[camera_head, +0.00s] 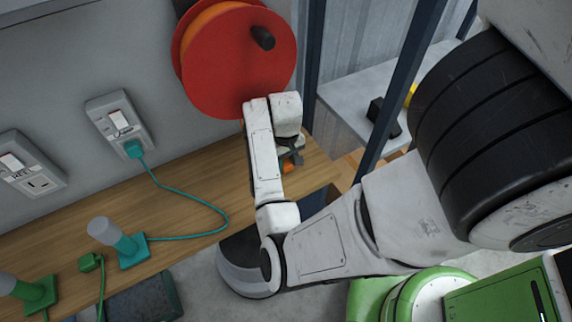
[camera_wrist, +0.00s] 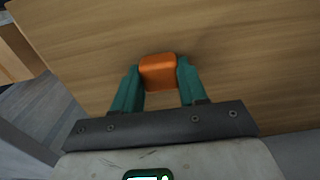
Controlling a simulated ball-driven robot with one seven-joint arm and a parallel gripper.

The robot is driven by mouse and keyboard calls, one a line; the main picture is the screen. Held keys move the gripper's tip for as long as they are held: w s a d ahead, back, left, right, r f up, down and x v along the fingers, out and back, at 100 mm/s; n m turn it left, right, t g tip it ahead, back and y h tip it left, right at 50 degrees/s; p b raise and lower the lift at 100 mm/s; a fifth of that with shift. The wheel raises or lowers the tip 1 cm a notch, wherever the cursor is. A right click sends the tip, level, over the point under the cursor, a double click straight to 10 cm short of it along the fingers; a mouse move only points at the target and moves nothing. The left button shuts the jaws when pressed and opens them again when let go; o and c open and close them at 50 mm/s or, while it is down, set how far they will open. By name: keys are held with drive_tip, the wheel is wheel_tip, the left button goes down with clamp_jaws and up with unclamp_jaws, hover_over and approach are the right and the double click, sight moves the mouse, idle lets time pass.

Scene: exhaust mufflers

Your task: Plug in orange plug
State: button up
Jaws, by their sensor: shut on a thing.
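The orange plug (camera_wrist: 158,72) sits between the two teal fingertips of my gripper (camera_wrist: 157,82) in the wrist view, and the gripper is shut on it. Wooden surface fills the view behind it; I cannot tell whether the plug touches the wood. In the head view a bit of the orange plug (camera_head: 289,167) shows beside my gripper (camera_head: 292,158), partly hidden by my arm. A wall socket (camera_head: 40,183) at the far left has no plug in it. Another wall socket (camera_head: 118,118) holds a teal plug (camera_head: 134,148).
A red reel (camera_head: 240,60) with orange inside hangs on the wall above my gripper. A teal cord runs along the wooden bench (camera_head: 195,185) to a teal lamp-like item (camera_head: 128,248). A green plug (camera_head: 90,262) lies at the lower left. A dark post (camera_head: 400,85) stands to the right.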

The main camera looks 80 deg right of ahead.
drive_tip(key=shift+f, duration=0.1)
drive_tip(key=shift+c, duration=0.5)
drive_tip(key=shift+r, duration=0.5)
wheel_tip(320, 180, up, 2)
drive_tip(key=s+a+r+p, duration=0.4)
drive_tip(key=s+a+r, duration=0.3)
drive_tip(key=s+r, duration=0.3)
drive_tip(key=shift+s, duration=1)
drive_tip(key=shift+a, duration=0.1)
